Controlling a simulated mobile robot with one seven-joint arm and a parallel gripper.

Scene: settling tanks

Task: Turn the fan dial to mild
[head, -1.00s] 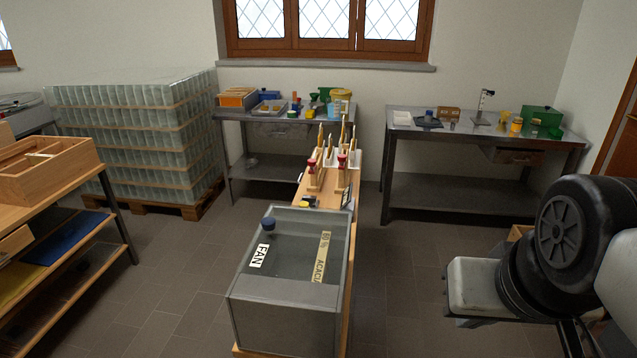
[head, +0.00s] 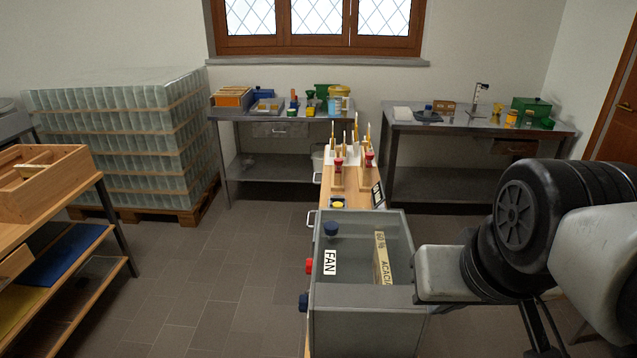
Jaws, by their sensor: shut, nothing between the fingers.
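I cannot make out a pointer, a mild mark or the dial's setting. My arm reaches in from the right, and its pale block-like part overlaps the tank's right edge in the picture, apart from the dial. The fingers of my gripper do not show.
A red knob (head: 309,266) and a blue knob (head: 303,300) stick out from the tank's left side. An acacia label (head: 382,258) is on the tank's right part. Red-topped wooden pieces (head: 338,172) stand behind. Open floor (head: 230,280) lies to the left.

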